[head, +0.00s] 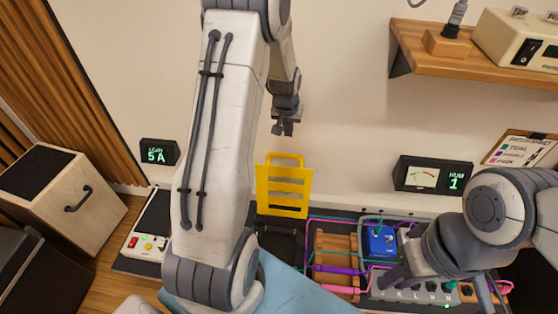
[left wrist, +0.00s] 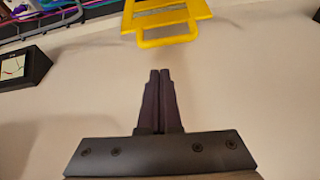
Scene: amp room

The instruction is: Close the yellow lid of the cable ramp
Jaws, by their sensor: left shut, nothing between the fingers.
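The yellow lid (head: 284,188) stands upright at the back of the table, in front of the wall, with its handle loop at the top. It also shows at the top of the left wrist view (left wrist: 170,14). The dark base of the cable ramp (head: 281,238) lies below it, partly hidden by my left arm. My left gripper (head: 284,128) is above the lid, apart from it. Its fingers are shut and empty in the left wrist view (left wrist: 160,75). My right gripper (head: 393,277) is low over the pedals at right, its fingers partly hidden.
A wooden rack (head: 336,262) with purple and pink cables stands right of the ramp. A blue pedal (head: 380,240) and a grey pedal follow. A switch box (head: 148,240) is at left. A meter display (head: 433,175) and a wooden shelf (head: 480,62) are at right.

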